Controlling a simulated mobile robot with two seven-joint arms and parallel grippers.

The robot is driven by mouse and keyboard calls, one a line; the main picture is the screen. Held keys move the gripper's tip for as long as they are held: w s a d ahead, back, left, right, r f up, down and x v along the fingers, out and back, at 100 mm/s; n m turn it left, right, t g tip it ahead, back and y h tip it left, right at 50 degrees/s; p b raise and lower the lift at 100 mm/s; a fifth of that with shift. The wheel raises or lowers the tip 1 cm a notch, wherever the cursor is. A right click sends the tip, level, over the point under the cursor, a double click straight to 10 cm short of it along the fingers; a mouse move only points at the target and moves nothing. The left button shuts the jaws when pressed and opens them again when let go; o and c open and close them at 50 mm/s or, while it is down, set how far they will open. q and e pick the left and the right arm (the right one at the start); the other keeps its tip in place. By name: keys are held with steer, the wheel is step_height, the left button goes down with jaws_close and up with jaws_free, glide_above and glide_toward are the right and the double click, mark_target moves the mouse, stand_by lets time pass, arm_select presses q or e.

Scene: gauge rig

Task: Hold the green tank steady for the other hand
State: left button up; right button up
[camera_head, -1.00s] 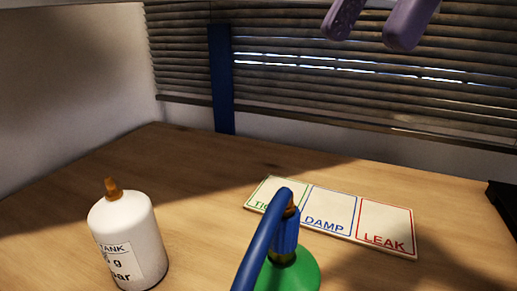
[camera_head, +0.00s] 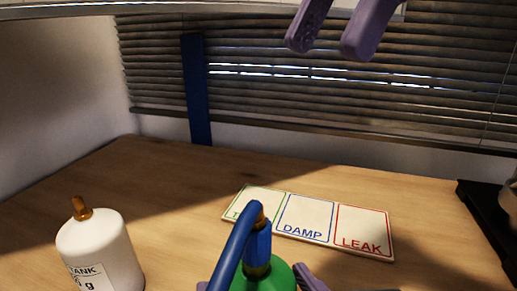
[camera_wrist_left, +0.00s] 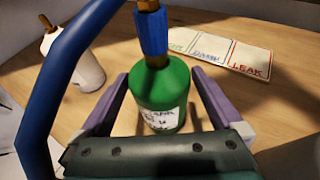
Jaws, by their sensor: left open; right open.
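The green tank (camera_head: 268,277) stands on the table at the bottom of the head view, with a blue connector and brass fitting on top. It also shows in the left wrist view (camera_wrist_left: 162,84), with a white label. A blue hose (camera_head: 232,250) bends down from the connector. My left gripper (camera_head: 258,281) is open, with one purple finger on each side of the tank; the left wrist view (camera_wrist_left: 163,80) shows gaps beside it. My right gripper (camera_head: 332,45) is open and empty, high at the top of the head view, far from the tank.
A white tank (camera_head: 98,250) with a brass valve stands to the left. A board (camera_head: 305,220) with panels, two reading DAMP and LEAK, lies behind the green tank. A dark object (camera_head: 487,225) sits at the right edge. The table's back left is clear.

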arm_select(q)
steer(key=shift+x, duration=0.8)
jaws_close()
steer(key=shift+c, duration=1.4)
jaws_free()
steer(key=c, duration=1.1)
